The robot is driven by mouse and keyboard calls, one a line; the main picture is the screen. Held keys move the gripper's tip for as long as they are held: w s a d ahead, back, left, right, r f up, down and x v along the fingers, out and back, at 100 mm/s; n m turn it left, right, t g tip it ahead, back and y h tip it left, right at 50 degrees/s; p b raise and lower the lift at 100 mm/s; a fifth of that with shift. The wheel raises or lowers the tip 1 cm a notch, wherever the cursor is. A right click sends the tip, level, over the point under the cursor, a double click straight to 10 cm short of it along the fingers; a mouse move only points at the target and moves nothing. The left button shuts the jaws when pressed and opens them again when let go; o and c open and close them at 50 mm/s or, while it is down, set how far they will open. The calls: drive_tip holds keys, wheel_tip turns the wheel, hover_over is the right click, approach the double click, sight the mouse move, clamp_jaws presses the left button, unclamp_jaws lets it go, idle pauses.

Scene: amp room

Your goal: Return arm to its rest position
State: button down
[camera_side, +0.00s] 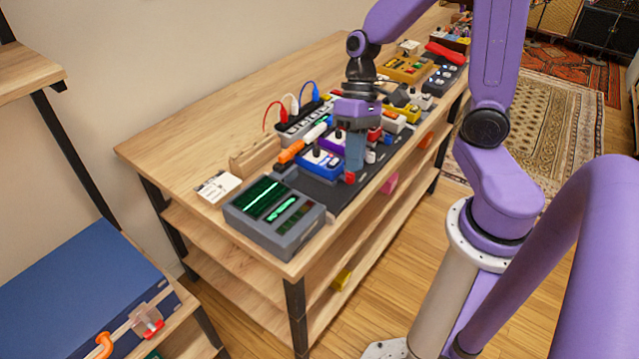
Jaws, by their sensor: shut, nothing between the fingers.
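My purple arm reaches in from the right. My gripper (352,172) points down over the near part of the pedalboard on the wooden bench (215,140). Its fingers are shut with nothing visible between them. The fingertips are just to the right of a blue pedal (318,163). I cannot tell whether they touch anything below. The gripper and wrist hide some of the pedals behind them.
A grey device with green screens (275,217) sits at the bench's near end. Coloured cables (290,103) rise from a power strip. A blue case (75,290) stands at lower left. The bench's back left is clear.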

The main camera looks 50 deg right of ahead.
drive_tip(key=s+a+r+n+t+h, duration=0.2)
drive_tip(key=s+r+n+h, duration=0.1)
drive_tip(key=s+n, duration=0.8)
drive_tip(key=shift+r+n+t+h, duration=0.4)
drive_tip(key=shift+n+h, duration=0.2)
drive_tip(key=shift+n, duration=0.3)
idle(0.4)
